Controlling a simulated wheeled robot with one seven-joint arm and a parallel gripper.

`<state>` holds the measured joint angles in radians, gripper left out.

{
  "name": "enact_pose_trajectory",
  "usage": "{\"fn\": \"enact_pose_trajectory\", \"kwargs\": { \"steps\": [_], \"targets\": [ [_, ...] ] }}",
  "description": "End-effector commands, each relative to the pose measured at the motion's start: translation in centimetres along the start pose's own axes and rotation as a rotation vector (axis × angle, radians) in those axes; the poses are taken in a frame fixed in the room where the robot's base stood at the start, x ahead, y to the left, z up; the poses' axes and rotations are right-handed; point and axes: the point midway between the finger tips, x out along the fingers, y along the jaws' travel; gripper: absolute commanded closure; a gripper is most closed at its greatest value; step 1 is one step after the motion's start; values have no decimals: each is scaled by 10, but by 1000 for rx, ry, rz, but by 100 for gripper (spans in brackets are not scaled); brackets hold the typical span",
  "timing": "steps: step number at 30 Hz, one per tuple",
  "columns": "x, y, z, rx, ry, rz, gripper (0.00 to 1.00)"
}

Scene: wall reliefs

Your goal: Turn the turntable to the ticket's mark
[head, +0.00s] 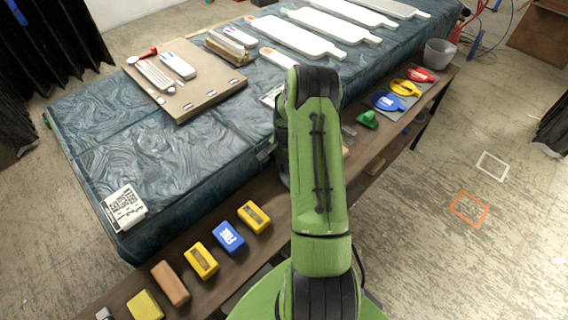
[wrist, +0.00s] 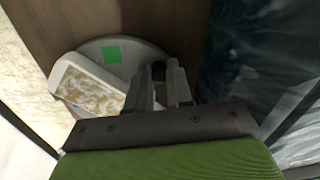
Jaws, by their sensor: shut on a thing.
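In the wrist view, the turntable (wrist: 95,47) is a pale grey disc on a brown wooden surface, with a green square mark (wrist: 111,54) near its rim. A white block with a mottled tan face (wrist: 92,88) lies on the disc. My gripper (wrist: 166,72) is over the disc's right side. Its fingers are close together on a small dark peg (wrist: 158,70), which is mostly hidden between them. In the head view, my green arm hides the gripper and the turntable. A white printed card (head: 124,208) lies on the cloth's near left corner; I cannot read it as the ticket.
A brown bench runs along the cloth-covered table (head: 90,140). Yellow, blue and brown blocks (head: 228,237) line its left part.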

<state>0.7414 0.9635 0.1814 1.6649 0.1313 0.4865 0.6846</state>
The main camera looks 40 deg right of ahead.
Motion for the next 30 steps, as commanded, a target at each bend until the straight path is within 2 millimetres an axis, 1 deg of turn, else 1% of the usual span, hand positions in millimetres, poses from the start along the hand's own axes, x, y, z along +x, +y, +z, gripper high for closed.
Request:
{"fn": "enact_pose_trajectory", "kwargs": {
  "steps": [7,15,23,24,28,29,30],
  "targets": [
    [0,-1,-1,15,1,0,100],
    [1,-9,-16,249,11,0,100],
    [0,-9,-17,263,12,0,100],
    [0,-9,-17,263,12,0,77],
    [0,-9,-17,262,12,0,57],
    [0,-9,-17,262,12,0,54],
    [0,-9,-17,262,12,0,54]
  ]
}}
